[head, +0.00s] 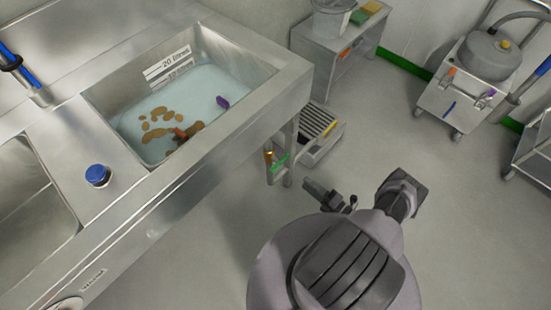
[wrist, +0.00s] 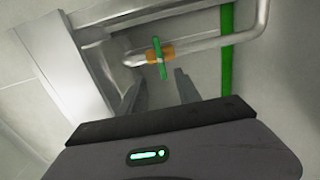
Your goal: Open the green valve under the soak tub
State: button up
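The green valve handle (head: 279,162) is below the front right corner of the soak tub (head: 190,110), beside a brass-coloured fitting (head: 268,154). In the wrist view the green handle (wrist: 162,60) lies across the brass-coloured valve body (wrist: 152,57) and the pipe (wrist: 200,47). My gripper (head: 316,190) is to the right of and slightly below the handle in the head view, apart from it. In the wrist view my gripper (wrist: 159,82) has its two fingers spread and nothing between them, with the handle ahead of the gap.
The tub holds water with brown pieces and a purple item (head: 222,102). A metal leg (head: 292,140) stands close to the valve. A grey slotted unit (head: 320,130) is on the floor behind. A wheeled machine (head: 470,85) stands back right. Open floor lies around my arm.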

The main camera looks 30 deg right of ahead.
aim_at(280, 162)
jog(key=b+x, duration=0.1)
jog(key=x, duration=1.4)
jog(key=shift+a+b, duration=0.1)
jog(key=shift+b, duration=0.2)
grip_shut()
